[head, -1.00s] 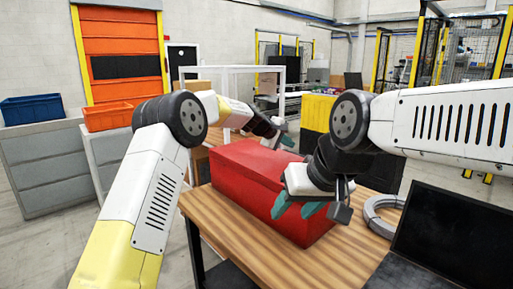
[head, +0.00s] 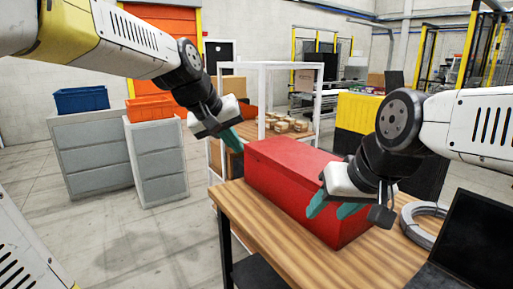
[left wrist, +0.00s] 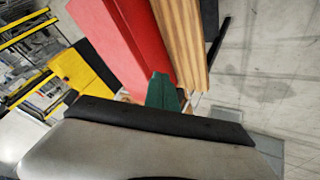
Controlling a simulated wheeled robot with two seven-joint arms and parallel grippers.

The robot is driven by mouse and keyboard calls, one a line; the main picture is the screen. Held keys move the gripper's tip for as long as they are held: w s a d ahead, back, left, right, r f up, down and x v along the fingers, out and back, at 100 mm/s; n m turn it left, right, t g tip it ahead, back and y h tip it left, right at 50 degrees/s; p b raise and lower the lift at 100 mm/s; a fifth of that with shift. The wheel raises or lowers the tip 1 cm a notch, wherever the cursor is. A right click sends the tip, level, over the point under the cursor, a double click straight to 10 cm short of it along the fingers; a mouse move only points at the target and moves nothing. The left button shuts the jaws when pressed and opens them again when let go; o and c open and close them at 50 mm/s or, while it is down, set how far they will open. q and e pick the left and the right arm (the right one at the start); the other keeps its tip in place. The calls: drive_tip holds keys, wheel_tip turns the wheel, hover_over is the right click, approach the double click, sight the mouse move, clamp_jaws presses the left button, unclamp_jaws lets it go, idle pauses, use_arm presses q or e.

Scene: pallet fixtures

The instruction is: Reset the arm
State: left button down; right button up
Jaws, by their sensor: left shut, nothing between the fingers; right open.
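My left gripper (head: 234,142) hangs in the air at the left end of the red box, its green fingers together and nothing held. In the left wrist view its fingertips (left wrist: 162,90) show as one green shape in front of the red box (left wrist: 125,35). My right gripper (head: 332,208) is over the front side of the red box (head: 285,185), its green fingers apart and empty. Whether its fingers touch the box I cannot tell. The red box is closed and sits on the wooden table (head: 262,240).
A grey cable coil (head: 418,222) and a black laptop (head: 480,235) are on the table's right. Grey cabinets (head: 95,160) with a blue bin (head: 82,99) and an orange bin (head: 150,108) stand at left. A white-framed shelf (head: 262,95) with small boxes is behind. Floor at left is clear.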

use_arm(q)
drive_tip(key=s+a+f+y, duration=0.1)
drive_tip(key=s+a+f, duration=0.2)
drive_tip(key=s, duration=0.5)
drive_tip(key=s+a+f+m+y, duration=0.1)
drive_tip(key=s+a+f, duration=0.3)
drive_tip(key=s+a, duration=0.2)
drive_tip(key=s, duration=0.2)
drive_tip(key=shift+s+f, duration=0.25)
drive_tip(key=shift+s, duration=0.15)
